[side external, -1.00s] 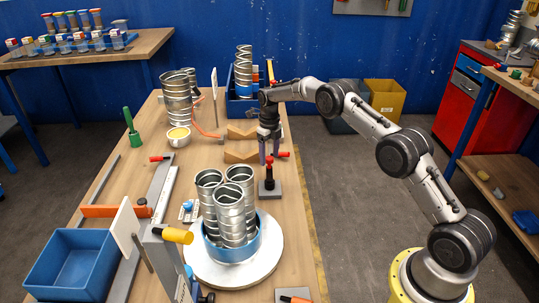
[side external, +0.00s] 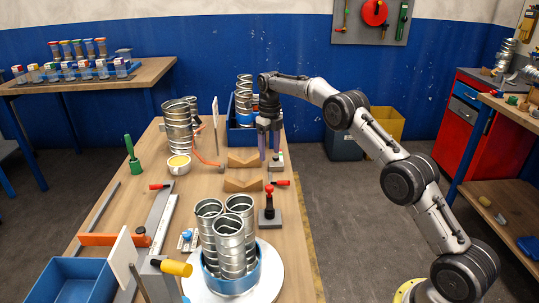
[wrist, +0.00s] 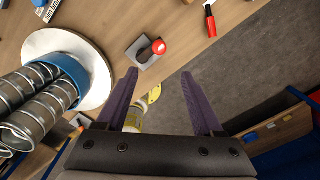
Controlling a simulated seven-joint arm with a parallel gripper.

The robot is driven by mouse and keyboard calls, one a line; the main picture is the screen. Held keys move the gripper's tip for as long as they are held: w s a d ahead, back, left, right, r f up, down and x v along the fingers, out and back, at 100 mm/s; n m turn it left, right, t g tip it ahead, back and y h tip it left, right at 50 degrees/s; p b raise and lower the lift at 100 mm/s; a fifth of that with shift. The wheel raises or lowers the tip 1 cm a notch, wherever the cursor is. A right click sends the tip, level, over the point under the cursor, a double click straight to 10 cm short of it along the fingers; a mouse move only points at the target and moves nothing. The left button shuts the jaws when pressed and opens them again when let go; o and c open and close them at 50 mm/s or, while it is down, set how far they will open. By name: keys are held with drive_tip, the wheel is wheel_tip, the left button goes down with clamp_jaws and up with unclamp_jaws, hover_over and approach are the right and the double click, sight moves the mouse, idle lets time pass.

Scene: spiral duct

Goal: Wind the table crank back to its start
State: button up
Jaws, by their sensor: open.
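A red knob (side external: 269,188) stands on a dark post over a grey square base beside the round turntable (side external: 272,284); it looks like the table crank, though its arm is hard to make out. The knob also shows in the wrist view (wrist: 159,47). The pale turntable carries a blue ring holder (side external: 252,280) with three upright metal spiral ducts (side external: 230,248). My gripper (side external: 269,158) is open and empty, its purple fingers pointing down, above and behind the knob. In the wrist view the knob is ahead of the spread fingertips (wrist: 158,74), clear of them.
A yellow handle (side external: 175,267) sticks out left of the turntable. A blue bin (side external: 75,282) is at the front left.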

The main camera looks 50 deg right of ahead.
drive_tip(key=shift+n, duration=0.3)
drive_tip(key=c, duration=0.5)
drive_tip(key=shift+d+n, duration=0.1)
drive_tip(key=shift+n, duration=0.5)
drive_tip(key=shift+c, duration=1.1)
drive_tip(key=n, duration=0.1)
drive_tip(key=d+n, duration=0.1)
drive_tip(key=n, duration=0.1)
drive_tip(key=s+n+h, duration=0.1)
drive_tip(key=shift+d+f, duration=0.3)
clamp_jaws()
drive_tip(key=r+n+h, duration=0.1)
drive_tip(key=n+h, duration=0.4)
drive_tip(key=n, duration=1.3)
hover_over(270, 202)
drive_tip(key=w+a, duration=0.1)
drive_tip(key=a, duration=0.2)
drive_tip(key=a+r+n+t+h, duration=0.1)
drive_tip(key=a+n, duration=0.4)
drive_tip(key=a, duration=0.6)
drive_tip(key=x, duration=1.9)
drive_tip(key=shift+w+d, duration=0.4)
drive_tip(key=shift+d, duration=0.15)
